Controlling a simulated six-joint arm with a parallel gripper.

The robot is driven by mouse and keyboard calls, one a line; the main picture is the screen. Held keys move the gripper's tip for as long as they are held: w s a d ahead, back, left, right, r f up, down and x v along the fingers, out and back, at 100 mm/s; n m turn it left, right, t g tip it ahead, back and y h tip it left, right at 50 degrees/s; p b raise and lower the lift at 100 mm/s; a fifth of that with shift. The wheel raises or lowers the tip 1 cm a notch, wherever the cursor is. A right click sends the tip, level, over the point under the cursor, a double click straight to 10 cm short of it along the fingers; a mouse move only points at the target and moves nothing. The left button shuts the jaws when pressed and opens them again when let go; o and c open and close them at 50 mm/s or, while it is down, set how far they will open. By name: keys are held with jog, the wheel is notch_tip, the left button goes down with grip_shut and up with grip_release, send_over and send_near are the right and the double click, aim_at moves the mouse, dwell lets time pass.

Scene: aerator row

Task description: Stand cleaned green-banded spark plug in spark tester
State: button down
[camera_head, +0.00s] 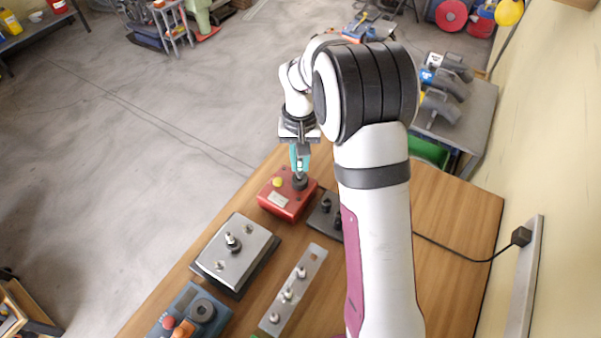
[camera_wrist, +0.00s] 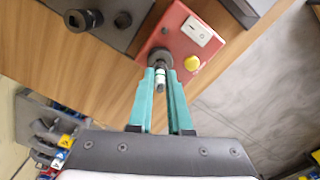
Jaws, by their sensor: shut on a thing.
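My gripper (camera_head: 299,161) points down over the red spark tester (camera_head: 276,204) at the far end of the wooden table. The plug is upright, in line with the tester's round black socket (camera_head: 300,182). Its lower end meets the socket in the picture; I cannot tell how deep it sits. The tester (camera_wrist: 197,42) also shows a yellow button (camera_wrist: 192,62) and a white switch plate (camera_wrist: 196,31).
A black block (camera_head: 322,221) with dark sockets stands close right of the tester. A metal plate (camera_head: 225,268) with a plug, a metal strip (camera_head: 311,265) with several plugs and a blue-grey device (camera_head: 183,302) lie nearer.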

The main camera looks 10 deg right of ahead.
jog(key=shift+r, duration=0.45)
jog(key=s+a+r+n, duration=0.2)
jog(key=s+a+r, duration=0.15)
jog(key=r, duration=0.35)
jog(key=s+a+r+n, duration=0.2)
jog(key=s+r, duration=0.3)
jog(key=r, duration=0.3)
jog(key=s+a+f+n, duration=0.45)
jog(key=s+a, duration=0.35)
jog(key=a, duration=0.2)
jog(key=s+a+f+n, duration=0.4)
jog(key=s+a+f, duration=0.1)
jog(key=s+a, duration=0.35)
jog(key=shift+s+a+f, duration=0.1)
jog(key=shift+a+f, duration=0.05)
jog(key=shift+f, duration=0.7)
jog(key=shift+a+f, duration=0.2)
jog(key=shift+f, duration=0.65)
jog(key=shift+s+a+f, duration=0.1)
jog(key=shift+a+f, duration=0.05)
jog(key=shift+f, duration=0.7)
jog(key=shift+f, duration=0.3)
